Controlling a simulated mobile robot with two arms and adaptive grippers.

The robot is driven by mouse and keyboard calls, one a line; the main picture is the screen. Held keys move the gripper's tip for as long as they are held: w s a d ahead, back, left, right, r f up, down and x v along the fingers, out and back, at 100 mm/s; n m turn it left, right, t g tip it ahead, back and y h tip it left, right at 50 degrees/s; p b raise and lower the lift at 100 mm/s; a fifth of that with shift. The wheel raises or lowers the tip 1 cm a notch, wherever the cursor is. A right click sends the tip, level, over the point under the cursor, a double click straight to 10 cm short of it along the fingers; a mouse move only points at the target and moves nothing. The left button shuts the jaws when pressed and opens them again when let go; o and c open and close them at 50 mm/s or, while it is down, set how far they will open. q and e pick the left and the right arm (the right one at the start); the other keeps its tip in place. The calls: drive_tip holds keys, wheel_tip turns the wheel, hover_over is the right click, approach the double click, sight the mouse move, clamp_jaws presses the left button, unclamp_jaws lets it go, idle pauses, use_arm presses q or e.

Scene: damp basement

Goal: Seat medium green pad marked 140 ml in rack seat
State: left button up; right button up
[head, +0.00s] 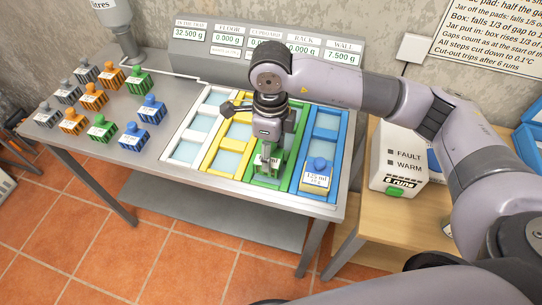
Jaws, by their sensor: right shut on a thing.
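My right gripper (267,148) points down over the green column of the rack and is shut on a green pad (263,170). The pad has a pale label ending in "ml"; the gripper hides part of it. The rack (205,122) has white, yellow, green and blue frames with pale blue panes. The held pad is at the near part of the green frame (288,165). I cannot tell whether it rests fully in the seat there. My left gripper is not in view.
A blue pad (316,181) sits in the near part of the blue frame. Several grey, orange, green and blue pads (101,130) stand on the metal table's left side. A display panel (240,50) stands behind the rack. A white box (399,160) is on the wooden table at right.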

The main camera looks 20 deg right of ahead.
wheel_tip(320, 180, down, 3)
drive_tip(key=shift+f, duration=0.15)
drive_tip(key=shift+f, duration=0.1)
drive_tip(key=shift+f, duration=0.15)
drive_tip(key=o, duration=1.1)
